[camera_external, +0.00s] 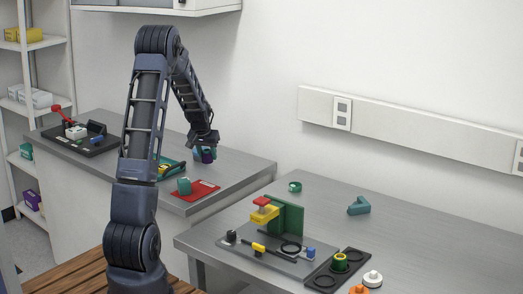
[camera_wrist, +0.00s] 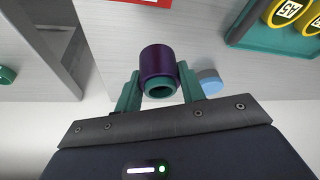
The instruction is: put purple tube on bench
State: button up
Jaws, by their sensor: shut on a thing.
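The purple tube (camera_wrist: 158,65) is short, with a teal inner ring showing at its near end. My gripper (camera_wrist: 160,88) is shut on it, one teal finger on each side. In the external view my gripper (camera_external: 204,147) points down over the far grey bench (camera_external: 245,165), and the purple tube (camera_external: 208,157) shows small beneath it. Whether the tube touches the bench top or hangs just above it, I cannot tell. In the wrist view the bench (camera_wrist: 110,25) surface lies behind the tube.
A blue round piece (camera_wrist: 210,82) is close beside the right finger. A teal tray (camera_wrist: 270,42) with yellow pieces lies nearby. A red mat (camera_external: 205,192) with a green cylinder (camera_external: 184,186) is nearer the front. A second bench (camera_external: 420,235) holds a fixture with a green plate (camera_external: 290,215).

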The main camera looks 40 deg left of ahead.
jog(key=shift+f, duration=3.45)
jog(key=shift+f, duration=0.1)
jog(key=o, duration=1)
jog(key=v, duration=1.2)
jog(key=shift+s, duration=0.1)
jog(key=s+d+r+m+h, duration=0.1)
jog(key=s+d+r, duration=0.65)
jog(key=d, duration=0.25)
jog(key=s+d+r+m, duration=0.1)
jog(key=s+d+r, duration=0.65)
jog(key=d, duration=0.25)
jog(key=s+d+m, duration=0.1)
jog(key=s+d, duration=0.3)
jog(key=s, duration=0.3)
jog(key=s+d+r, duration=0.1)
jog(key=s+d, duration=0.3)
jog(key=s, duration=0.4)
jog(key=s+d+r+m, duration=0.1)
jog(key=s+d, duration=0.3)
jog(key=s, duration=0.3)
jog(key=shift+s+d+r+m+t+h, duration=0.2)
jog(key=shift+s+m+t+h, duration=0.1)
jog(key=shift+s+h, duration=0.1)
